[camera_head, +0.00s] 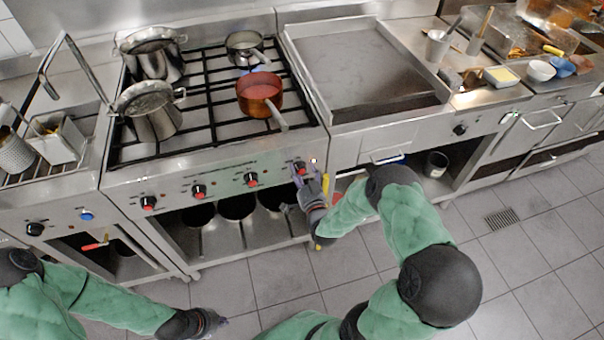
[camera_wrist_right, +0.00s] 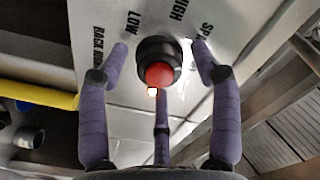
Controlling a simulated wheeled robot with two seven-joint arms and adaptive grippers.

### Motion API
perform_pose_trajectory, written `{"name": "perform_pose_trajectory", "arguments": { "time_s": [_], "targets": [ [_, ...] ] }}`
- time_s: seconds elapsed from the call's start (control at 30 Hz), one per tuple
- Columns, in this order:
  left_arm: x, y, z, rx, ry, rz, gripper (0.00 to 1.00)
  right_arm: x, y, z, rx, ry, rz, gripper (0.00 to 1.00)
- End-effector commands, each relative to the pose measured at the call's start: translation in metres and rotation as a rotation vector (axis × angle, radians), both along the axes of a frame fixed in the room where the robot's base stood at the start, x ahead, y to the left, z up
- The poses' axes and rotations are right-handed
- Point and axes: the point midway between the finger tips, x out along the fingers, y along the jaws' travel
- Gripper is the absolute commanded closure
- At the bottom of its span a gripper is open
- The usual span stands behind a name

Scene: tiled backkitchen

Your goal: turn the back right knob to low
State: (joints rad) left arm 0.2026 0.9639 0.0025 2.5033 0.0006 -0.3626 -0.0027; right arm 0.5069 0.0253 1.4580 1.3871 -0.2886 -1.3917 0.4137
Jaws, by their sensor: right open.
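The back right knob (camera_wrist_right: 160,62) is black with a red front, on the stove's front panel. In the wrist view its panel reads BACK RIGHT, LOW and HIGH, with part of another word; its pointer setting is not clear. A small light (camera_wrist_right: 153,91) glows just below it. My right gripper (camera_wrist_right: 162,70) is open, its purple fingers spread around the knob, with no clear contact. In the head view this gripper (camera_head: 309,174) is at the rightmost stove knob (camera_head: 299,167). My left gripper (camera_head: 212,320) hangs low over the floor, too small to judge.
Three similar knobs, one of them here (camera_head: 251,179), line the panel to the left. A copper saucepan (camera_head: 259,90) has its handle over the front edge. A small pot (camera_head: 244,46) stands behind it, with a bluish glow below. A yellow bar (camera_wrist_right: 38,95) passes beside my right fingers.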

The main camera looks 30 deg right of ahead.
Motion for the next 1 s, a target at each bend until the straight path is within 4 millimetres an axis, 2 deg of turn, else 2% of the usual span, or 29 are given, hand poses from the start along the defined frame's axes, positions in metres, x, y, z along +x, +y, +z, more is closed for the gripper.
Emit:
{"name": "perform_pose_trajectory", "arguments": {
  "time_s": [0.27,0.47,0.5,0.77,1.0],
  "targets": [
    [0.0001,0.0000,0.0000,0.000,0.000,0.000,1.00,0.0013,-0.0001,0.0002,0.000,0.001,0.001,0.36],
    [0.0001,0.0000,0.0000,0.000,0.000,0.000,1.00,0.0012,-0.0001,0.0001,0.000,0.000,0.000,0.90],
    [0.0001,0.0000,0.0000,0.000,0.000,0.000,1.00,0.0012,-0.0003,0.0003,0.000,0.000,0.000,0.92],
    [0.0001,0.0000,-0.0009,0.000,0.000,0.000,1.00,0.0015,-0.0008,0.0008,-0.016,0.002,-0.001,0.92],
    [0.0000,0.0001,-0.0049,0.000,0.000,0.000,1.00,0.0016,-0.0009,0.0010,-0.111,0.023,-0.002,0.92]
  ]
}}
